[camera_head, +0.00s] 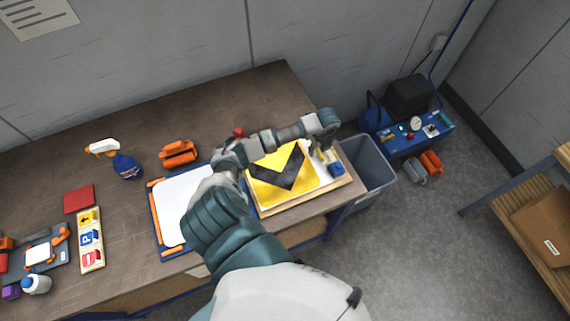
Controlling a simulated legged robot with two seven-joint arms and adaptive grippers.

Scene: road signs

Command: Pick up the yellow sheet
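The yellow sheet (268,188) with a black chevron lies on a light wooden tray (303,205) at the right end of the table. My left arm comes up from the bottom and bends right across the far edge of the sheet. My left gripper (327,147) is at the tray's far right corner, just right of the sheet. It is small and partly hidden by its own wrist, so I cannot tell if its fingers are open or touching anything. My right gripper is out of view.
A blue-framed white board (171,208) lies left of the tray, partly behind my arm. A small blue item (336,168) is on the tray's right side. A grey bin (373,170) is beyond the table's right edge.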

